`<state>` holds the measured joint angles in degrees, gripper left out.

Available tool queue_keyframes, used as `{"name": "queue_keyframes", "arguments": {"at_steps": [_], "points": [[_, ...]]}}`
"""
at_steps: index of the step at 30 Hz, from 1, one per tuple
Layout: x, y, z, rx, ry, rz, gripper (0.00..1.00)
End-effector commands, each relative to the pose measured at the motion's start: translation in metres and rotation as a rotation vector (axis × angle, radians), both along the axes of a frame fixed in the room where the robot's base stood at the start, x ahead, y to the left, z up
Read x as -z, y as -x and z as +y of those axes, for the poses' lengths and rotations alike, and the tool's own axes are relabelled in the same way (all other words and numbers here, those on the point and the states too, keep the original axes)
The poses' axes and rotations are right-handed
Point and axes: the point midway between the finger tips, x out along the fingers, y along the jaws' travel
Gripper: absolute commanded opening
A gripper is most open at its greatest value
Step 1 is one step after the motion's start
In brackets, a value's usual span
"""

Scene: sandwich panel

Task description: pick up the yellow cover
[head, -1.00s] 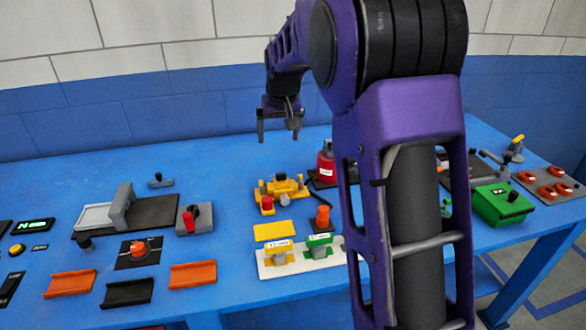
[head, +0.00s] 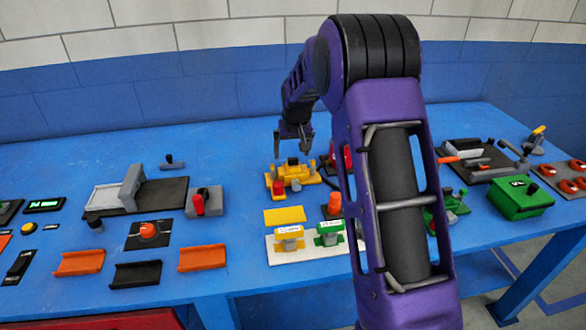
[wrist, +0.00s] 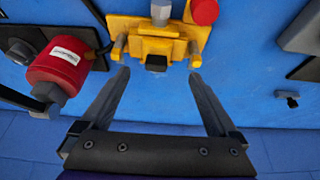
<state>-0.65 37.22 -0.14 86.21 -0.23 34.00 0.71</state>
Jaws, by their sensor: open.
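A flat yellow plate (head: 285,215), which looks like the yellow cover, lies on the blue table in the head view, behind a white base with small yellow and green blocks. It does not show in the wrist view. A yellow fixture (head: 292,177) stands behind it, with a red knob and a grey post; it also shows in the wrist view (wrist: 146,47). My gripper (head: 293,143) is open and empty, above and behind this fixture. In the wrist view its fingers (wrist: 158,73) point toward the fixture's near edge, with nothing between them.
A red labelled cylinder (wrist: 58,70) is left of my fingers in the wrist view. An orange-topped post (head: 334,204) stands right of the plate. A green box (head: 520,200) is at the right. My arm hides part of the table. Blue table is bare behind the fixture.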

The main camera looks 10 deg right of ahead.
Motion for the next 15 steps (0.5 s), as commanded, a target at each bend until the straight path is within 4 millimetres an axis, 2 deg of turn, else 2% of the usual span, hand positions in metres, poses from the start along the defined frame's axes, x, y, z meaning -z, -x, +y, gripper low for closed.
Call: {"name": "queue_keyframes", "arguments": {"at_steps": [9, 15], "points": [[0.042, -0.015, -0.006, 0.001, 0.000, 0.003, 0.95], [0.047, -0.018, -0.006, 0.000, 0.000, 0.001, 0.95]]}}
